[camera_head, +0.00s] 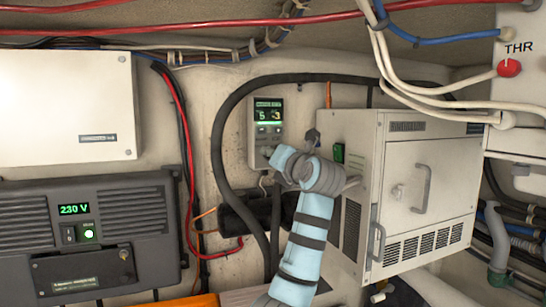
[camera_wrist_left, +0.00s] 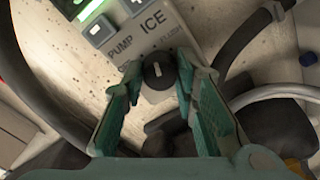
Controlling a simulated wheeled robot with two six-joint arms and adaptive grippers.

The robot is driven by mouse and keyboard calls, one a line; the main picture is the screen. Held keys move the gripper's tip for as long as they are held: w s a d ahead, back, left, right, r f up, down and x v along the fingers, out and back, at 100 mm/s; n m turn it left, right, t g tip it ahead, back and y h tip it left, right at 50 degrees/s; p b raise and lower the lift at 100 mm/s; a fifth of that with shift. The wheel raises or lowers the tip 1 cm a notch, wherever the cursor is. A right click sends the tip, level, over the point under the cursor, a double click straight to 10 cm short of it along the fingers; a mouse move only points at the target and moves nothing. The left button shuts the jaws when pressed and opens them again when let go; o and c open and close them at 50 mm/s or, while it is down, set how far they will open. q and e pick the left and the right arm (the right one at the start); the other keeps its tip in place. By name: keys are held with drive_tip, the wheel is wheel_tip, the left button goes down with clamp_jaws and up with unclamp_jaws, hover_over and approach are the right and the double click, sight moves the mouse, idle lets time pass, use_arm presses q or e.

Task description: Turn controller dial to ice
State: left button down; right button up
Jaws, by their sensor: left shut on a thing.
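The controller (camera_head: 266,115) is a light grey panel on the back wall with a small green-lit display. In the left wrist view its face (camera_wrist_left: 140,40) carries the labels PUMP, ICE and a partly hidden FLUSH. The black round dial (camera_wrist_left: 158,72) sits below the labels with a short white mark on its face. The mark lies near the PUMP side, but its exact setting is unclear. My left gripper (camera_wrist_left: 157,76) is shut on the dial, one green finger on each side. In the head view my left gripper (camera_head: 268,154) covers the dial. My right gripper is not in view.
A white cabinet with a handle (camera_head: 425,190) stands close right of my left arm. A dark unit reading 230 V (camera_head: 85,235) and a white box (camera_head: 65,108) are at left. A thick black hose (camera_head: 215,150) loops around the controller. Cables cross the top.

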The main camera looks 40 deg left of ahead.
use_arm(q)
drive_tip(key=shift+r, duration=0.2)
drive_tip(key=c, duration=1.3)
unclamp_jaws()
drive_tip(key=shift+w+f, duration=0.1)
drive_tip(key=shift+f, duration=0.05)
drive_tip(key=shift+v, duration=5.9)
